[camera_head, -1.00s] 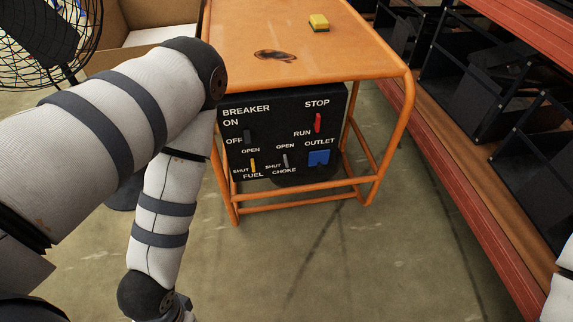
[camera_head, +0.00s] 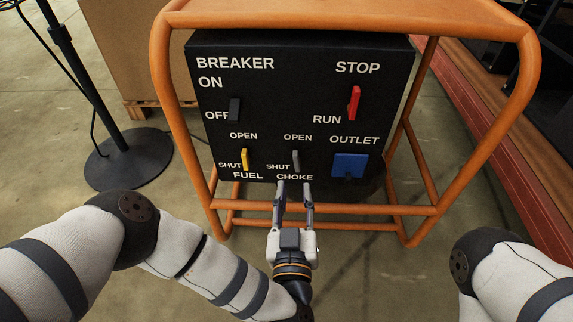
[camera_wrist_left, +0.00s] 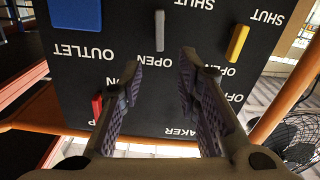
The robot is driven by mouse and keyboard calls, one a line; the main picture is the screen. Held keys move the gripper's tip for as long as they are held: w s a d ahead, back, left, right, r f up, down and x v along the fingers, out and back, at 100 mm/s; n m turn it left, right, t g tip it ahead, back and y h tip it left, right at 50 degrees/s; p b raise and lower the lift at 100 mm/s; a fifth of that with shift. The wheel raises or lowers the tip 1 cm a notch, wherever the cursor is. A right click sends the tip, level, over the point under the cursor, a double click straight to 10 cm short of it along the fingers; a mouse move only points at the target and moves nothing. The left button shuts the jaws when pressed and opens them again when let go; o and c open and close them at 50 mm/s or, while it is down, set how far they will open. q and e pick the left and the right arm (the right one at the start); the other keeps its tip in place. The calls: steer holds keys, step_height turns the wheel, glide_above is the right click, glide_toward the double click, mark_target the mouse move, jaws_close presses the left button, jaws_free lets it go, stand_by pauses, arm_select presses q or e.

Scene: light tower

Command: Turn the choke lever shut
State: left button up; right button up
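The choke lever (camera_head: 296,160) is a small grey lever low on the black panel (camera_head: 215,140). It stands upright between the OPEN and SHUT labels, above the word CHOKE. In the left wrist view the panel is upside down and the choke lever (camera_wrist_left: 159,30) shows just beyond the fingertips, between their lines. My left gripper (camera_head: 294,185) is open and empty, fingers pointing at the panel just below the lever. In the left wrist view my left gripper (camera_wrist_left: 160,62) has a clear gap between its fingers. Contact with the lever does not show. My right gripper is out of view.
The yellow fuel lever (camera_head: 244,159) is left of the choke lever, the blue outlet (camera_head: 350,166) right. A black breaker switch (camera_head: 234,109) and a red stop/run lever (camera_head: 354,103) sit above. An orange tube frame (camera_head: 330,209) surrounds the panel; its lower bars lie near my left gripper.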

mark_target(296, 160)
arm_select(q)
steer(key=w+b, duration=0.1)
steer(key=w, duration=0.3)
steer(key=w+b, duration=0.2)
steer(key=w, duration=0.3)
steer(key=shift+f, duration=0.2)
steer(key=shift+w+r, duration=0.1)
steer(key=shift+w, duration=0.15)
steer(key=shift+c, duration=0.6)
jaws_close()
